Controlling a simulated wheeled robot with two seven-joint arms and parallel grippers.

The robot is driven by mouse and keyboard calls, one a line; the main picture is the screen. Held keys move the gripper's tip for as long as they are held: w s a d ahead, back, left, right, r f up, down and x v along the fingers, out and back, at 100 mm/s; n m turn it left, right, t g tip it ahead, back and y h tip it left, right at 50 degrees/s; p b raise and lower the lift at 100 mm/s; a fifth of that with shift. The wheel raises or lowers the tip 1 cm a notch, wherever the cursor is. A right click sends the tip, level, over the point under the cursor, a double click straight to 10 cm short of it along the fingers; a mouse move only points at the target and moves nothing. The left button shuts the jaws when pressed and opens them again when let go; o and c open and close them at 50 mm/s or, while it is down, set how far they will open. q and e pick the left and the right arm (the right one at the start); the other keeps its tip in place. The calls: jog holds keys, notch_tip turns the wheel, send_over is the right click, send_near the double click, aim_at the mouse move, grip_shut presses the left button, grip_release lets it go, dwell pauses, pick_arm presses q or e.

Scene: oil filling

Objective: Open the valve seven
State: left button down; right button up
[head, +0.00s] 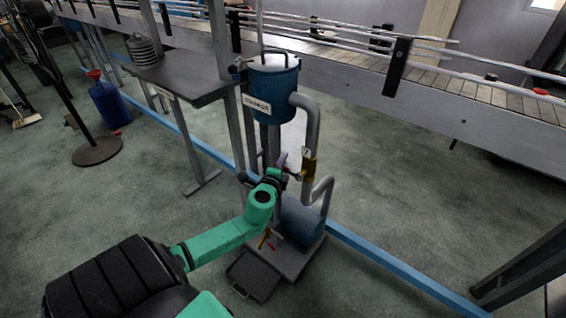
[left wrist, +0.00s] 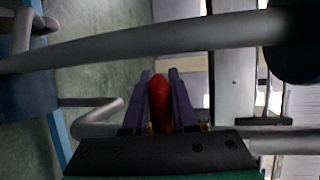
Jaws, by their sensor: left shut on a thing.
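Valve seven (head: 309,166) is a brass-coloured body on the grey pipe beside the blue tank, with a small tag marked 7 above it. My left gripper (head: 284,168) is at its left side. In the left wrist view, the purple fingers of my left gripper (left wrist: 160,103) are shut on a red handle (left wrist: 160,100), which lies between them. In the head view the handle is mostly hidden by the gripper, so its angle is hard to tell. My right gripper is not in view.
The blue tank (head: 273,92) stands above a lower blue cylinder (head: 303,222) on a base. A second valve with an orange handle (head: 264,239) sits low, near a black tray (head: 252,276). A grey table (head: 190,75) is at left; a conveyor (head: 470,105) runs behind.

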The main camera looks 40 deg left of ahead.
aim_at(286, 171)
pick_arm(q)
jog(key=shift+f, duration=0.2)
jog(key=d+f+n+g+h+p, duration=0.1)
jog(key=d+f+n+h+p, duration=0.6)
jog(key=n, duration=0.5)
jog(key=shift+d+h+p, duration=0.8)
jog(key=shift+h+p, duration=0.2)
jog(key=shift+p, duration=0.15)
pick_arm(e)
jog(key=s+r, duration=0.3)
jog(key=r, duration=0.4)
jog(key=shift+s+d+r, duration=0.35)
pick_arm(q)
jog(key=shift+w+d+f, duration=0.1)
jog(key=c, duration=0.7)
grip_release()
